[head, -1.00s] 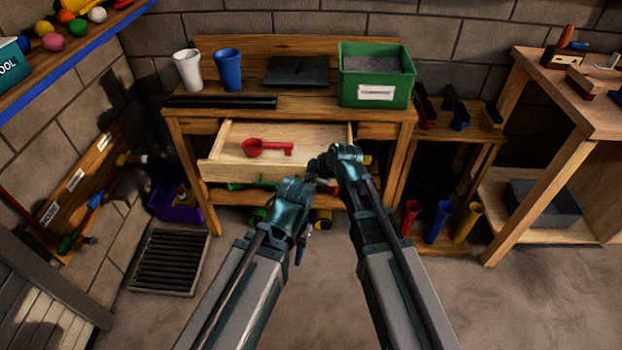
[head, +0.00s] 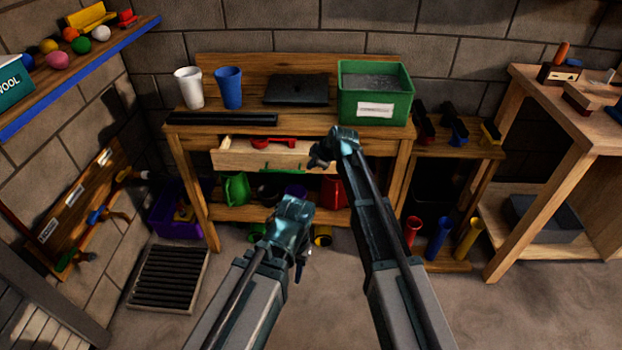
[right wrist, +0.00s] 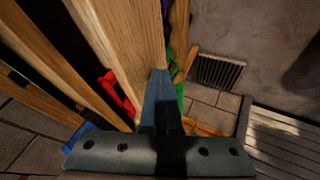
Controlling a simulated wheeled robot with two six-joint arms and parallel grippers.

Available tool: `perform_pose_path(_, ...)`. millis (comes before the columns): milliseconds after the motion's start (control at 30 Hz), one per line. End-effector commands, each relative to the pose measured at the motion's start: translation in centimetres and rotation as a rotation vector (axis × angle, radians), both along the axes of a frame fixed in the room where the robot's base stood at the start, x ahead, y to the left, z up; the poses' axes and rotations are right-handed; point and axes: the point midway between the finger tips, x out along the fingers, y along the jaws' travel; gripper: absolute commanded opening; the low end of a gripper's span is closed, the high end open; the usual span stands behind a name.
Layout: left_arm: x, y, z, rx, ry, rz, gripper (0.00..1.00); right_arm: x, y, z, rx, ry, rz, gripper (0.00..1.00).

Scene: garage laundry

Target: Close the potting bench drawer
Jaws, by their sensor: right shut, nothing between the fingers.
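The potting bench (head: 185,150) stands against the block wall. Its wooden drawer (head: 240,160) is partly open, with a narrow strip of the inside showing and a red scoop (head: 270,142) in it. A green handle (head: 282,170) is on its front. My right gripper (head: 318,158) is shut and empty at the right end of the drawer front. In the right wrist view the shut fingers (right wrist: 161,92) lie against or very close to the drawer front (right wrist: 130,45); contact is unclear. My left gripper (head: 300,262) hangs low before the bench, its fingers too unclear to read.
On the bench top stand a white cup (head: 188,88), a blue cup (head: 228,88) and a green bin (head: 375,95). Jugs, including a green one (head: 236,190), sit on the lower shelf. A purple crate (head: 170,215) and floor grate (head: 168,278) lie left.

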Motion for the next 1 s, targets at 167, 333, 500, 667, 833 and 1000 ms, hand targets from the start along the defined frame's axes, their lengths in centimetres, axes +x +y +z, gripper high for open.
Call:
perform_pose_path(167, 0.0, 0.0, 0.0, 0.000, 0.000, 0.000, 0.45, 4.4, -0.1, 0.0, -0.001, -0.001, -0.001, 0.00)
perform_pose_path(333, 0.0, 0.0, 0.0, 0.000, 0.000, 0.000, 0.45, 6.1, -0.2, 0.0, 0.000, -0.001, 0.000, 0.00)
perform_pose_path(500, 0.0, 0.0, 0.0, 0.000, 0.000, 0.000, 0.45, 6.3, -0.2, 0.0, -0.001, -0.001, 0.000, 0.00)
perform_pose_path(667, 0.0, 0.0, 0.0, 0.000, 0.000, 0.000, 0.45, 6.2, -0.2, 0.0, 0.000, -0.001, 0.000, 0.00)
perform_pose_path(833, 0.0, 0.0, 0.1, 0.000, 0.000, 0.000, 0.45, 6.2, -0.2, 0.1, 0.000, 0.000, 0.000, 0.00)
perform_pose_path(1000, 0.0, 0.0, 0.7, 0.000, 0.000, 0.000, 0.45, 5.8, -0.1, 0.7, 0.000, -0.001, 0.000, 0.00)
